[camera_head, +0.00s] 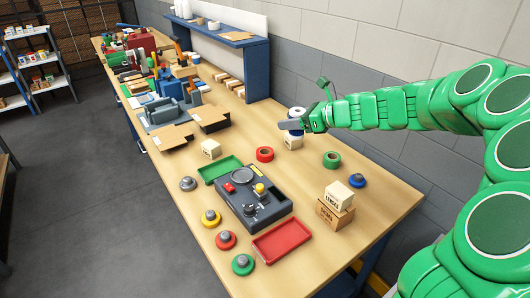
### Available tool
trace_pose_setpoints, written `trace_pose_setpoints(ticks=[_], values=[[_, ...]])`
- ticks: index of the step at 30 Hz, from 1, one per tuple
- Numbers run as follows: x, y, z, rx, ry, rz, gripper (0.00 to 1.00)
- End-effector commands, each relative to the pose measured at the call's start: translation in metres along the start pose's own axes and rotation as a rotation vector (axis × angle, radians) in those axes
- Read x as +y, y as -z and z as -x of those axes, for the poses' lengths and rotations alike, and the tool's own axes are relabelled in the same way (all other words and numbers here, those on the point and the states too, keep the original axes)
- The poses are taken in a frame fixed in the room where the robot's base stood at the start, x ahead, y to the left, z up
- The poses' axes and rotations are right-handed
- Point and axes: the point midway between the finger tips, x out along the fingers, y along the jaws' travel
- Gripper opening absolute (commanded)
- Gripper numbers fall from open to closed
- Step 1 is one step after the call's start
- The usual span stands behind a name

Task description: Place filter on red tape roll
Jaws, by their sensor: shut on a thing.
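The red tape roll (265,154) lies flat near the middle of the bench, with its top bare. My gripper (291,124) is over the bench, behind and to the right of the roll. It is shut on a small white-and-blue round piece (297,111), which looks like the filter. The jaws partly hide this piece. A pale box (292,142) stands just below the jaws; I cannot tell whether the held piece touches it.
A dark grey device (250,209) stands between a green tray (219,169) and a red tray (281,240). Bare bench surrounds the red roll.

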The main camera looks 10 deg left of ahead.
Motion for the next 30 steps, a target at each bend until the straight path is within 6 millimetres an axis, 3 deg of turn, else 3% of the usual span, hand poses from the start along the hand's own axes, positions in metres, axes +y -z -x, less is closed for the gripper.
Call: trace_pose_setpoints(ticks=[14, 21, 30], values=[[0.011, -0.027, -0.062, -0.004, -0.038, 0.022, 0.21], [0.013, 0.008, -0.077, -0.005, -0.043, 0.015, 0.21], [0.003, 0.021, -0.089, -0.004, -0.039, 0.021, 0.21]])
